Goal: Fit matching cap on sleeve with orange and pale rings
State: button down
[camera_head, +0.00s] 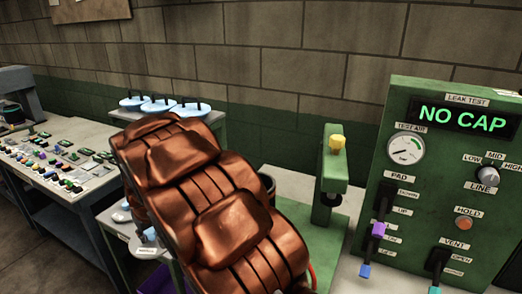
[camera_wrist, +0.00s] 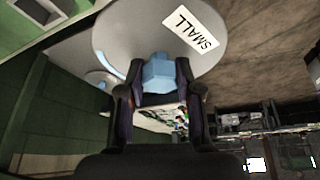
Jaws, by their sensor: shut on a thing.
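In the wrist view my gripper (camera_wrist: 157,78) is shut on a light blue block-shaped grip. Beyond the block is a large pale grey disc (camera_wrist: 125,35) with a white label reading SMALL; the block appears to belong to this cap, but the join is hidden. In the head view my copper-coloured arm hides the gripper and the held cap. A dark rounded thing (camera_head: 267,183) shows partly behind my arm, beside the green press; I cannot tell whether it is the sleeve. No orange and pale rings are visible.
The leak tester (camera_head: 450,180) on the right reads NO CAP. A green press (camera_head: 331,180) with a yellow knob stands left of it. Pale blue lids (camera_head: 160,105) with dark handles stand at the back. Small coloured parts (camera_head: 65,160) cover the left table.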

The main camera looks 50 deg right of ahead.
jog(key=d+r+m+b, duration=0.1)
jog(key=d+r, duration=0.4)
jog(key=d, duration=0.4)
jog(key=d+r+m+b, duration=0.1)
jog(key=d+r, duration=0.4)
jog(key=d, duration=0.3)
jog(key=s+d+r+m+h+b, duration=0.1)
jog(key=s+d+r, duration=0.3)
jog(key=d, duration=0.4)
jog(key=s+d+r+m+h+b, duration=0.1)
jog(key=s+d+r+m, duration=0.1)
jog(key=s+d+r, duration=0.2)
jog(key=s+d, duration=0.2)
jog(key=d, duration=0.2)
jog(key=shift+g, duration=0.3)
jog(key=shift+f, duration=0.15)
notch_tip(320, 180, down, 8)
jog(key=b, duration=0.2)
jog(key=shift+r+b, duration=0.25)
jog(key=shift+b, duration=0.1)
jog(key=c, duration=0.7)
grip_release()
